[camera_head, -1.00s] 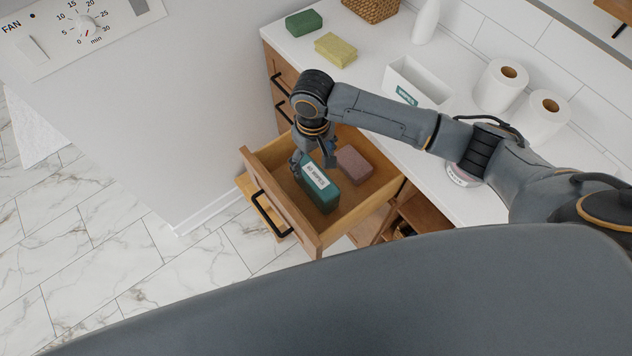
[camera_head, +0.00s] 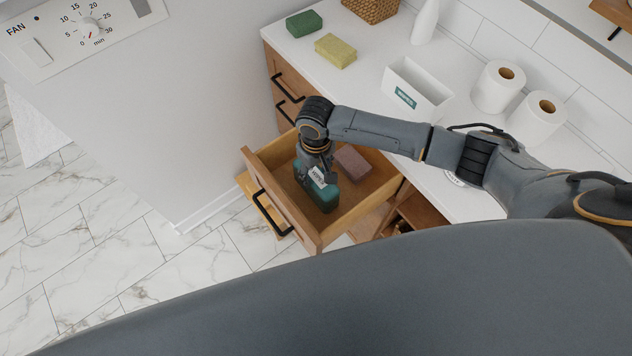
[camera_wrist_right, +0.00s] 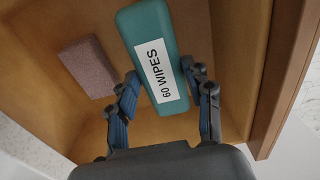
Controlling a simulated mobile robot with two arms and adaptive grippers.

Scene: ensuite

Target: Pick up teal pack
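The teal pack (camera_head: 323,194), with a white label reading "60 WIPES", lies in the open drawer (camera_head: 311,234). It also shows in the right wrist view (camera_wrist_right: 158,60). My right gripper (camera_head: 316,172) reaches down over the pack and covers part of its label in the head view. In the right wrist view, the right gripper (camera_wrist_right: 160,74) is open, with one finger on each side of the pack's near end. I cannot tell whether the fingers touch it. My left gripper is not in view.
A mauve block (camera_head: 352,163) lies beside the pack in the drawer; it also shows in the wrist view (camera_wrist_right: 88,67). Drawer walls stand close around. The counter above holds a green block (camera_head: 304,23), yellow block (camera_head: 335,50), white box (camera_head: 418,90) and paper rolls (camera_head: 497,86).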

